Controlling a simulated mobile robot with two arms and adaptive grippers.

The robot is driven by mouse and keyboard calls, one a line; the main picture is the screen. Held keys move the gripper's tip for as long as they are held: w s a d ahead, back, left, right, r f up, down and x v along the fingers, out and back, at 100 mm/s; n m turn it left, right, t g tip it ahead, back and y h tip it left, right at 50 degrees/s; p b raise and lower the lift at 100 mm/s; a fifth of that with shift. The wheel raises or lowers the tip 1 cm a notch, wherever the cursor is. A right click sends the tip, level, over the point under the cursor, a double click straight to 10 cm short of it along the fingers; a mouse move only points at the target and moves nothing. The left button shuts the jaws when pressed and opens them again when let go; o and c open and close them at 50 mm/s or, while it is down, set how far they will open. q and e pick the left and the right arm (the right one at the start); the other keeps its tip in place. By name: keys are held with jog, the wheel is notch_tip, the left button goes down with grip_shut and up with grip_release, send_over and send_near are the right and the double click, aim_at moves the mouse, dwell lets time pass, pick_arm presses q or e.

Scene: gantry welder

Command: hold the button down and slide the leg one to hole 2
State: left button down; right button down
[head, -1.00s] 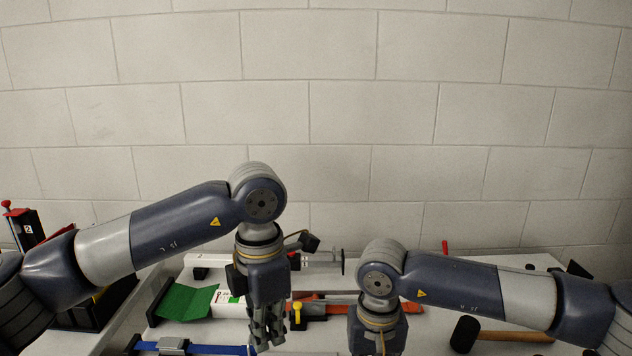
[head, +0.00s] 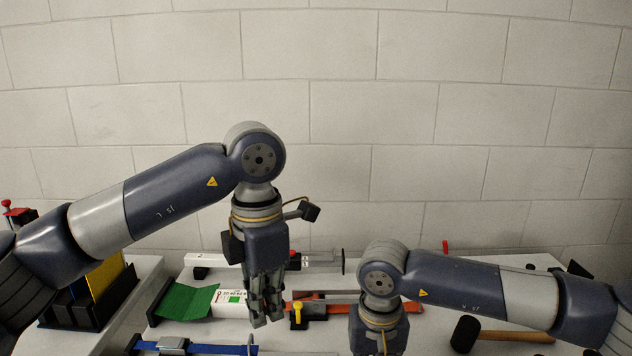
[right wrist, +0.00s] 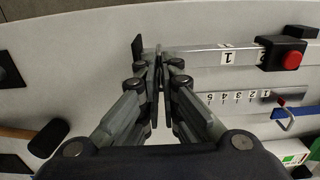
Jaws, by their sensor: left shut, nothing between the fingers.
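The leg is a pale rail lying along the back of the table in the head view (head: 322,264); it also shows in the right wrist view (right wrist: 190,58), with a white label "1". A black block with a red button (right wrist: 291,61) sits on the rail in the right wrist view. In the head view my left gripper partly covers the rail around that block. My left gripper (head: 265,320) is shut and empty, pointing down in front of the rail. My right gripper (right wrist: 156,85) looks shut, with nothing seen between its fingers; its tips overlap the rail's end in the picture.
A numbered scale (right wrist: 235,97) lies near the rail. A white box (head: 226,297), green sheet (head: 186,301), yellow knob (head: 297,312) and orange strip (head: 343,310) lie near my left gripper. A mallet (head: 466,334) lies right. A black rack (head: 88,312) stands left.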

jog(key=shift+s+d+f, duration=0.15)
jog(key=shift+d+f, duration=0.05)
jog(key=shift+d, duration=0.25)
jog(key=c, duration=1.3)
grip_release()
jog(key=shift+d, duration=0.1)
jog(key=shift+r, duration=0.1)
jog(key=shift+r, duration=0.1)
notch_tip(320, 180, up, 12)
jog(key=shift+f, duration=0.1)
